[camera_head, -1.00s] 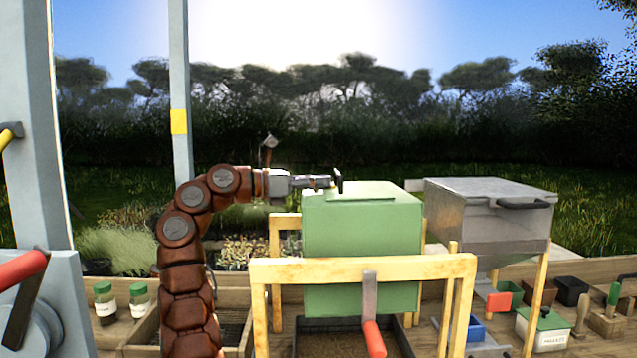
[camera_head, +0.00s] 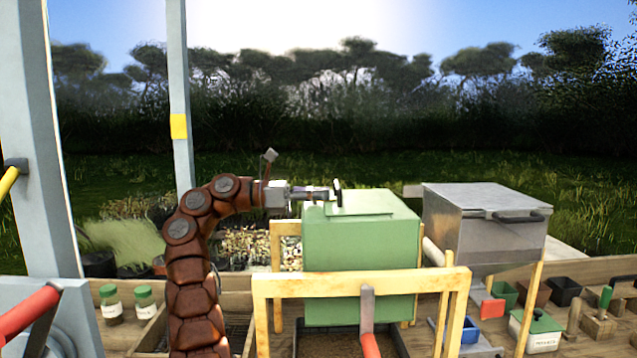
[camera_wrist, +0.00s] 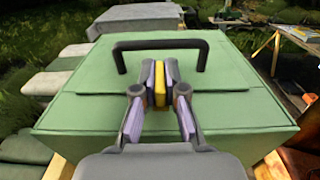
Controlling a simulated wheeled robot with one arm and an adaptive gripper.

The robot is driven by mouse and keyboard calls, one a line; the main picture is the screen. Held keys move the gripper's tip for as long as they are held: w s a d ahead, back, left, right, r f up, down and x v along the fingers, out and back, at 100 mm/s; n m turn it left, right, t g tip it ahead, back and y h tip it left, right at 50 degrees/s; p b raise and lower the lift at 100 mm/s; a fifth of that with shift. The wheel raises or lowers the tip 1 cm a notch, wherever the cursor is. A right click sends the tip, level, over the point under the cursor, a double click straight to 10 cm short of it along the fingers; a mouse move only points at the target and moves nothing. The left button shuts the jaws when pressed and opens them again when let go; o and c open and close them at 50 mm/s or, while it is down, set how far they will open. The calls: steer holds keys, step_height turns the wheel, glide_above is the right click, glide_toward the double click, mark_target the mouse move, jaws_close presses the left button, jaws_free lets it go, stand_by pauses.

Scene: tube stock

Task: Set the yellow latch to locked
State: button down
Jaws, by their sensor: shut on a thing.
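The yellow latch (camera_wrist: 160,83) is a small upright yellow piece at the front edge of the green box's lid, in the wrist view. My gripper (camera_wrist: 160,86) is shut on it, with a finger pad against each side. The pads hide much of the latch, so I cannot tell its setting. The green box (camera_wrist: 80,120) has a black bar handle (camera_wrist: 125,45) on its lid, just beyond my fingertips. In the head view my gripper (camera_head: 322,193) reaches the top left of the green box (camera_head: 360,245), and the latch cannot be made out there.
A wooden frame (camera_head: 365,283) stands in front of the green box, with a red-gripped lever (camera_head: 369,343) on it. A grey metal box (camera_head: 485,225) stands to the right. Jars (camera_head: 146,300) are at left, small bins (camera_head: 567,290) at right. A blue-grey post (camera_head: 180,100) rises behind my arm.

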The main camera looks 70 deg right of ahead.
steer(key=shift+y, duration=0.3)
steer(key=c, duration=1.2)
jaws_free()
steer(key=shift+c, duration=0.2)
steer(key=shift+f+h+b, duration=0.3)
steer(key=shift+h+b, duration=0.1)
steer(key=shift+b, duration=0.55)
steer(key=shift+n+t+h+b, duration=0.3)
steer(key=shift+b, duration=0.2)
steer(key=shift+n+h+b, duration=0.3)
steer(key=shift+h+b, duration=0.1)
steer(key=shift+b, duration=0.45)
steer(key=n+t+h+b, duration=0.1)
steer(key=b, duration=0.1)
steer(key=shift+r+h+b, duration=0.1)
steer(key=shift+h+b, duration=0.2)
steer(key=shift+b, duration=0.05)
